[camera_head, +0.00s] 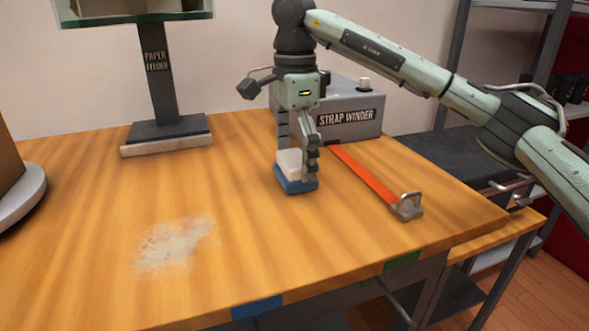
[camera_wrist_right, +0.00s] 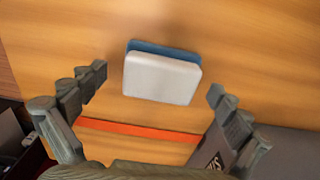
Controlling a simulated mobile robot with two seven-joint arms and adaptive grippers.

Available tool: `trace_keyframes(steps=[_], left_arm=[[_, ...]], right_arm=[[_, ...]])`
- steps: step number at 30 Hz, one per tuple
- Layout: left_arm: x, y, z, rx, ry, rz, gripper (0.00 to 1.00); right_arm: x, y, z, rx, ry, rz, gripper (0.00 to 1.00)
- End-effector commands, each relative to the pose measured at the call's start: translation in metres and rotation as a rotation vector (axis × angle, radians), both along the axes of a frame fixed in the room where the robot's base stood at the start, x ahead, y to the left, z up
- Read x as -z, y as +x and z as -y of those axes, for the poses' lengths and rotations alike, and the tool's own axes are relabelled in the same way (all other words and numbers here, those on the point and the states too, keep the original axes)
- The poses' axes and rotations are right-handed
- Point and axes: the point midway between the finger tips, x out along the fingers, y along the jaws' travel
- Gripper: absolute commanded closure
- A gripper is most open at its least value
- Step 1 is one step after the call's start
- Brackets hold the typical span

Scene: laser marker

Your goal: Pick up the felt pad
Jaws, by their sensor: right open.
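The felt pad is a small block with a white upper part (camera_head: 289,160) and a blue base (camera_head: 297,187), resting on the wooden table. In the right wrist view its white top (camera_wrist_right: 161,78) faces the camera, with the blue edge showing behind it. My right gripper (camera_head: 298,165) is above and around the pad, pointing down. In the wrist view its two fingers (camera_wrist_right: 158,83) are spread wide, with a gap on either side of the pad, and nothing is held. My left gripper is not in view.
A grey strap winder (camera_head: 352,112) stands just behind; its orange strap (camera_head: 362,176) runs to a metal buckle (camera_head: 407,206) at right. A paper feeder stand (camera_head: 160,95) is at back left. A pale dusty patch (camera_head: 173,246) marks the front left; the table between is clear.

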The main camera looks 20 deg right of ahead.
Motion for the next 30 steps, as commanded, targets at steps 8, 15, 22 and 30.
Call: trace_keyframes(steps=[8, 15, 22, 30], left_arm=[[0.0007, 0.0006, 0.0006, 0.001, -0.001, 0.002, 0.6], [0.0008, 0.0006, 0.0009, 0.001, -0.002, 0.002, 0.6], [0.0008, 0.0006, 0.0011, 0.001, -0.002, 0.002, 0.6], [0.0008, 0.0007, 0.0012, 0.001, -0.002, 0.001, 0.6]], right_arm=[[0.0105, -0.0002, -0.0003, 0.0, 0.001, 0.0, 0.0], [0.0102, -0.0001, -0.0004, 0.0, 0.001, 0.0, 0.21], [0.0102, -0.0002, -0.0005, 0.0, 0.001, 0.0, 0.5], [0.0093, -0.0001, -0.0006, 0.0, 0.001, 0.001, 0.52]])
